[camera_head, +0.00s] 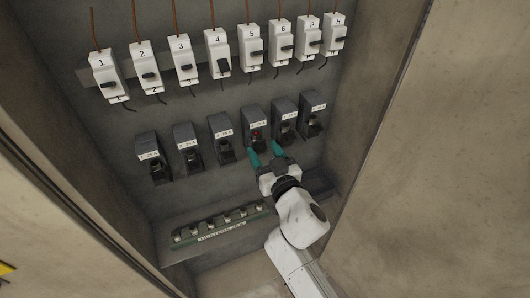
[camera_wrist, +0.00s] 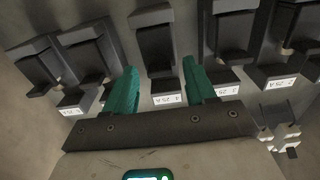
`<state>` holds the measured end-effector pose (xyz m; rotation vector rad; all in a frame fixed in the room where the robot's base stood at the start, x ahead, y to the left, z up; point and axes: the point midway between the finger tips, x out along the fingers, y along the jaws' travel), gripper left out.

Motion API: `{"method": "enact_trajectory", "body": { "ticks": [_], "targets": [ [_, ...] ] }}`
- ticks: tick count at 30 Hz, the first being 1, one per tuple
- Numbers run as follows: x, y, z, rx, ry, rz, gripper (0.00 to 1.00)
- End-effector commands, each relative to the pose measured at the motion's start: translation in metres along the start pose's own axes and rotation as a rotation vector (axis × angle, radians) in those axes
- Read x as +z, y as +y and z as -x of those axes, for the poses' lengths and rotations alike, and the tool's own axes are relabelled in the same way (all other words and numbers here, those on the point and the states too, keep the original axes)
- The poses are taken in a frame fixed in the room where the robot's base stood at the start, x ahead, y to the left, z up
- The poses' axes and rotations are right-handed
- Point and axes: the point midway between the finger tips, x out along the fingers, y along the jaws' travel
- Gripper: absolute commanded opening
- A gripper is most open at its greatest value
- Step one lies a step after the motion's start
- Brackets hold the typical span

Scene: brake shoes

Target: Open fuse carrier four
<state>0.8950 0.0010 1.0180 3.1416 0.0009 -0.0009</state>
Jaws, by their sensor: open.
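Fuse carrier four (camera_head: 254,113) is the fourth dark block from the left in the middle row in the head view, with a small red spot low on its front. In the wrist view, carrier four (camera_wrist: 155,42) appears upside down, its white label facing my palm. My gripper (camera_head: 265,152) is just below and in front of it. The teal fingers are open, and in the wrist view my gripper (camera_wrist: 160,67) has one finger to each side of the carrier's line. I see nothing held between them. Whether a finger touches the carrier I cannot tell.
Similar carriers stand close on both sides, such as one to its left (camera_head: 220,137) and one to its right (camera_head: 285,116). A row of white breakers (camera_head: 182,57) runs above. A green-edged strip (camera_head: 221,233) with small pegs lies below left. Cabinet walls enclose both sides.

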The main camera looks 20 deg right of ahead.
Motion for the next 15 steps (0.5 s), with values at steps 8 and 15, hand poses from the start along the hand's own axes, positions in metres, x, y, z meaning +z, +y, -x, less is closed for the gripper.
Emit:
{"method": "enact_trajectory", "body": {
  "ticks": [8,15],
  "targets": [
    [-0.0001,0.0002,0.0002,0.000,0.000,0.000,0.39],
    [-0.0002,0.0002,0.0003,0.000,0.000,0.000,0.16]
  ]
}}
